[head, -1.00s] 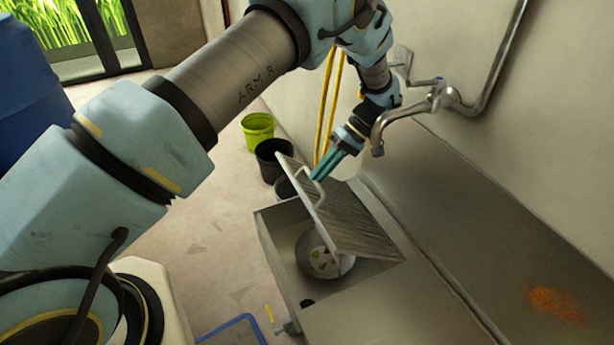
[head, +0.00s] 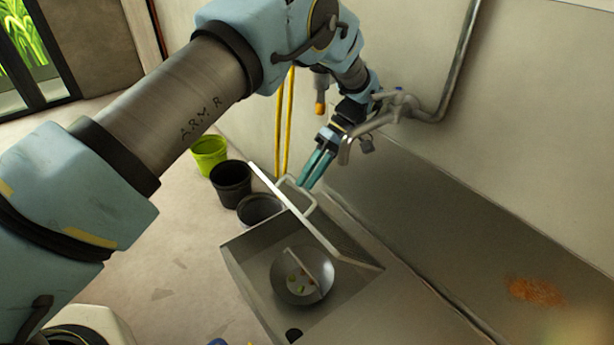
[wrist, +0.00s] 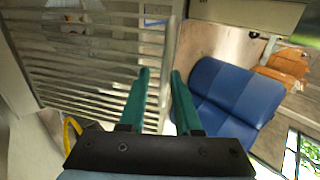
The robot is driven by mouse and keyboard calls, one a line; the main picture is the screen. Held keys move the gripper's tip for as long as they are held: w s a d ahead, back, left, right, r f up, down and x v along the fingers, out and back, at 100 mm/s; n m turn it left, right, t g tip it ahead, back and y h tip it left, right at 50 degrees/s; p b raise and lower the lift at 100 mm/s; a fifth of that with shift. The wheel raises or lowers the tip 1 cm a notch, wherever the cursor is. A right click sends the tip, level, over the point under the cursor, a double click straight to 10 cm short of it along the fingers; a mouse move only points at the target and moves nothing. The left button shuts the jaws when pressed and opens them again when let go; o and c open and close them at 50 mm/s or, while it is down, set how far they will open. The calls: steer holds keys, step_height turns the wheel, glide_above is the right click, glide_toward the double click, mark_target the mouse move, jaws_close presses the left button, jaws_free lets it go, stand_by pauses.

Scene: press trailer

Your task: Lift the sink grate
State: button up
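The slatted metal sink grate (head: 342,238) is tilted steeply up over the open sink (head: 243,252), seen nearly edge-on in the head view. Its looped handle (head: 311,195) stands out from the upper part of its face. My gripper (head: 303,185) has teal fingers pointing down at the raised upper part, close to the handle; whether they touch it I cannot tell. In the wrist view my gripper (wrist: 160,72) has its fingers apart, and the grate's slats (wrist: 85,75) fill the left side. The grate's side frame passes behind or between the fingertips.
A round bowl (head: 290,263) with food scraps sits in the sink. The tap (head: 365,130) is close beside my wrist. Black (head: 231,186) and green buckets (head: 209,153) stand on the floor behind. The counter at right (head: 450,240) is mostly clear.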

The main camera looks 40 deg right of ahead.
steer(key=shift+o, duration=1.2)
steer(key=shift+s+d+f, duration=0.2)
steer(key=shift+d+f, duration=0.05)
steer(key=shift+f, duration=0.2)
steer(key=shift+r, duration=0.1)
steer(key=shift+w+r, duration=0.1)
steer(key=shift+w+a, duration=0.1)
